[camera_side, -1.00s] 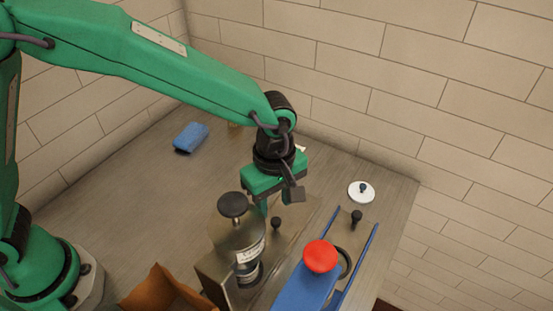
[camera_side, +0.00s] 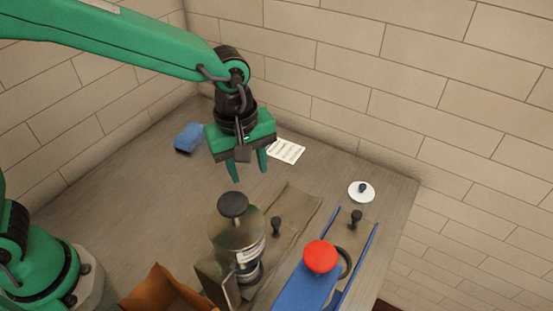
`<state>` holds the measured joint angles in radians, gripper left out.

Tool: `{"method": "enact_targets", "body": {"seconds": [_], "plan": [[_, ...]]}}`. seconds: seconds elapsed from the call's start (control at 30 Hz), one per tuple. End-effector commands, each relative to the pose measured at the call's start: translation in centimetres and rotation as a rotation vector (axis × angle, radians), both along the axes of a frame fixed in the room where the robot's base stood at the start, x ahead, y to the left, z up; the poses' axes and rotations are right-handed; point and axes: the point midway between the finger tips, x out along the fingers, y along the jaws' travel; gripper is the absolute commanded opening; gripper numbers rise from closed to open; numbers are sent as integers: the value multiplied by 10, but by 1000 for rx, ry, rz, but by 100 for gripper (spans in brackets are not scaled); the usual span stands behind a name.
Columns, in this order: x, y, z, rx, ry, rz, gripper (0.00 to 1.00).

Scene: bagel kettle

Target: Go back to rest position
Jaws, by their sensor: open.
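My gripper (camera_side: 249,174) is green, with two fingers pointing down and apart. It is open, with nothing visible between the fingers. It hangs above the table (camera_side: 130,190), behind the metal kettle-like vessel (camera_side: 237,240) with a black knob on top, and is apart from it. The arm reaches in from the upper left.
A blue block (camera_side: 188,138) lies at the back left and a printed white card (camera_side: 286,150) behind my gripper. A white disc with a dark knob (camera_side: 361,192) is at the right. A red knob (camera_side: 320,257) tops a blue piece in front. An orange-brown container (camera_side: 165,290) stands front left.

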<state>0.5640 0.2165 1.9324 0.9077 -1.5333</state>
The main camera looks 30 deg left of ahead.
Motion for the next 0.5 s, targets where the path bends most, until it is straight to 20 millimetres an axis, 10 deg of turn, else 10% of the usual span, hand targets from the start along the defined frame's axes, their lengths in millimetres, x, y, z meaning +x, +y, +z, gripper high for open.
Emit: {"method": "enact_targets", "body": {"seconds": [0.5], "plan": [[-31, 111, 70, 21, -186, -367, 41]]}}
